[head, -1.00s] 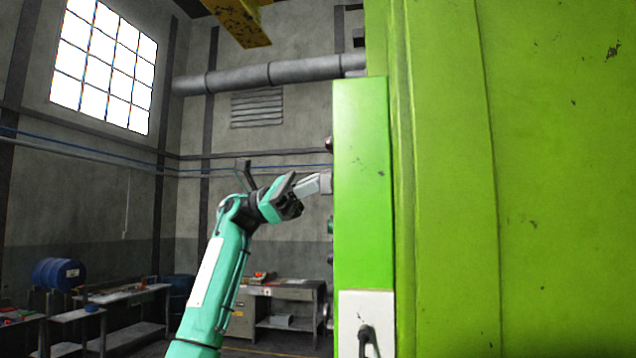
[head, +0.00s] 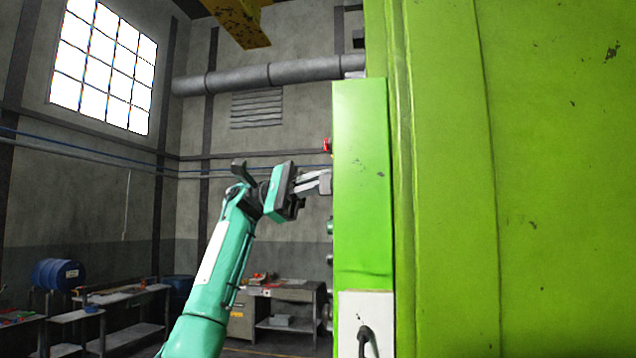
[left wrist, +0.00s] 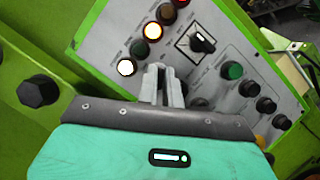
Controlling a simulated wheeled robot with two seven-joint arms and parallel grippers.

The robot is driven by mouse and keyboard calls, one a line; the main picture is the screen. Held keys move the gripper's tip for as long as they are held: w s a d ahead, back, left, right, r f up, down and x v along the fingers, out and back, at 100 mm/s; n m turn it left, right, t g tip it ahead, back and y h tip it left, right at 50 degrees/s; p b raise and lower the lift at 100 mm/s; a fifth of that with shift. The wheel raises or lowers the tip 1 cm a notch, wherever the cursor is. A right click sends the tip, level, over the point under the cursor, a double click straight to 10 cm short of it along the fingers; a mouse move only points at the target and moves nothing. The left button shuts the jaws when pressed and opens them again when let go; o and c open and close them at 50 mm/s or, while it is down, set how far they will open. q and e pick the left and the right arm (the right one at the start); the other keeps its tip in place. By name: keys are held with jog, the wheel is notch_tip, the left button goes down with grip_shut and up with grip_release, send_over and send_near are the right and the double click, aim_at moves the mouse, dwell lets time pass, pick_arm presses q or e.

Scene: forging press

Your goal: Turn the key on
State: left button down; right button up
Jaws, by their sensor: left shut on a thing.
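My left gripper (head: 326,182) reaches the side of the green control box (head: 362,190). In the left wrist view the fingers (left wrist: 162,75) of this gripper are close together against the grey control panel (left wrist: 218,35). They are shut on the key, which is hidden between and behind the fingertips. The panel looks tilted in this view, with the gripper rolled relative to it. My right gripper is not in view.
A black selector switch (left wrist: 200,43) and a green button (left wrist: 232,71) are close to the fingers. A red lamp (head: 327,146) sticks out above the gripper. The green press body (head: 545,180) fills the right. Workbenches (head: 285,293) stand behind; open room lies left.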

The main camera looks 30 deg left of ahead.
pick_arm(q)
jog(key=c, duration=1.6)
grip_release()
jog(key=shift+o, duration=0.2)
jog(key=v, duration=1.3)
jog(key=shift+a, duration=0.4)
jog(key=shift+w, duration=0.1)
jog(key=shift+f, duration=0.1)
